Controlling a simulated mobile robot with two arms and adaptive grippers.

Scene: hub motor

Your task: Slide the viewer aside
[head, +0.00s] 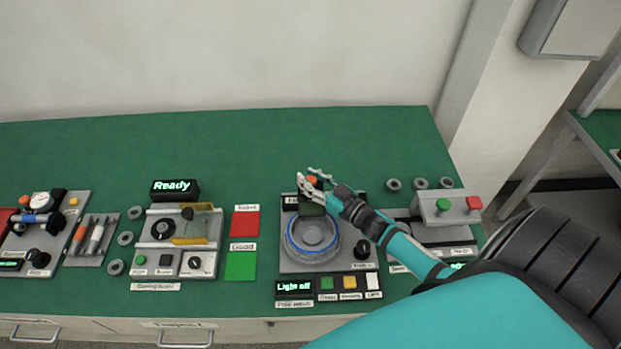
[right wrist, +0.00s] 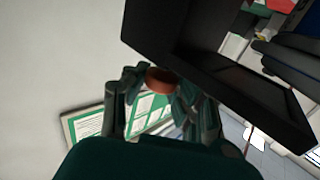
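The viewer is a dark panel (head: 311,209) with an orange knob (head: 311,180), standing at the back of the grey station plate behind a round blue-ringed motor seat (head: 313,236). My right gripper (head: 312,177) is at the knob, its fingers on either side. In the right wrist view the orange knob (right wrist: 160,80) sits between the fingertips of my right gripper (right wrist: 162,84), which appear to touch it from both sides. The viewer's large dark body (right wrist: 215,50) fills the upper right there. My arm and hand hide part of the viewer in the head view. My left gripper is not in view.
A "Light off" display (head: 295,287) and several buttons line the station's front. Red (head: 245,224) and green (head: 240,266) pads lie to the left. The green table (head: 250,140) is clear behind.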

